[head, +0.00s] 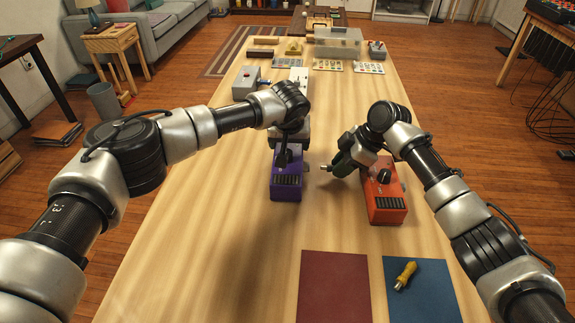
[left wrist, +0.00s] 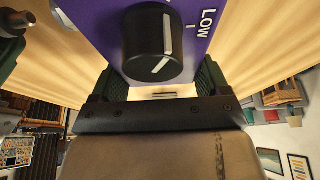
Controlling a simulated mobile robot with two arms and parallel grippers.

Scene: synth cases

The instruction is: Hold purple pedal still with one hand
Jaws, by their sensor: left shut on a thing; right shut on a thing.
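The purple pedal (head: 285,189) lies on the wooden table in the head view. Its black knob (left wrist: 153,45) and the word LOW show close up in the left wrist view, on the purple face (left wrist: 205,28). My left gripper (head: 288,158) is shut on the pedal from its far end, with a dark green finger on each side in the left wrist view. My right gripper (head: 340,166) is to the right of the pedal, shut on a small silver plug-like thing (head: 325,168) that points left toward the pedal. A gap shows between this thing and the pedal.
An orange pedal (head: 386,206) stands under my right arm.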

